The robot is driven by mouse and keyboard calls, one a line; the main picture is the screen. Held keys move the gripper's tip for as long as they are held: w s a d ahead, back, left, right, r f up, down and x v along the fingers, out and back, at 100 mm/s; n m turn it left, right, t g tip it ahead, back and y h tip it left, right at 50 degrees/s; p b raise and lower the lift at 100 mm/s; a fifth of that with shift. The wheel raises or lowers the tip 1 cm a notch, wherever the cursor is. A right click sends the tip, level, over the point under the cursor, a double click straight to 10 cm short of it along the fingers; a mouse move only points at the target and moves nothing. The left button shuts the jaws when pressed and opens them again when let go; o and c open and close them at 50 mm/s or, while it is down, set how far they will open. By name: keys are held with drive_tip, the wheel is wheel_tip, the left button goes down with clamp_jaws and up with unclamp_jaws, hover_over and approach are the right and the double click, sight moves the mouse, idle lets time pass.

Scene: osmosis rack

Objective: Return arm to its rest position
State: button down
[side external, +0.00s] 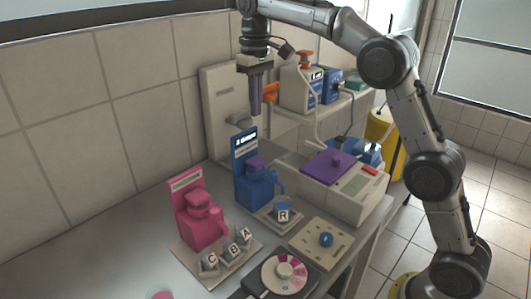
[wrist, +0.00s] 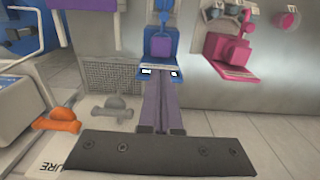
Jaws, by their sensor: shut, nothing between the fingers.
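My gripper (side external: 256,112) is raised above the bench, pointing down, near the back wall. Its two purple fingers are together with nothing between them; they also show in the wrist view (wrist: 161,112). The gripper is above and apart from the blue stand (side external: 256,185), which has a cup labelled R (side external: 282,213) in front. My arm arches over from the right side of the side view.
A pink stand (side external: 201,222) with blocks C, B and A (side external: 228,249) is at left. A machine with a purple lid (side external: 328,166) is at right. Bottles (side external: 299,88) stand on a shelf behind. A dial device (side external: 284,273) sits at the front. An orange knob (wrist: 55,121) shows in the wrist view.

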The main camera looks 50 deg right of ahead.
drive_tip(key=s+r+t, duration=0.2)
drive_tip(key=s+r, duration=0.6)
drive_tip(key=r, duration=0.1)
drive_tip(key=s+t, duration=0.1)
drive_tip(key=s, duration=1.1)
drive_tip(key=s+f+t, duration=0.2)
drive_tip(key=s+f, duration=1.1)
drive_tip(key=f, duration=0.3)
drive_tip(key=shift+s+f+t, duration=0.25)
drive_tip(key=shift+f+t, duration=0.05)
drive_tip(key=shift+f, duration=0.1)
drive_tip(key=shift+a, duration=0.1)
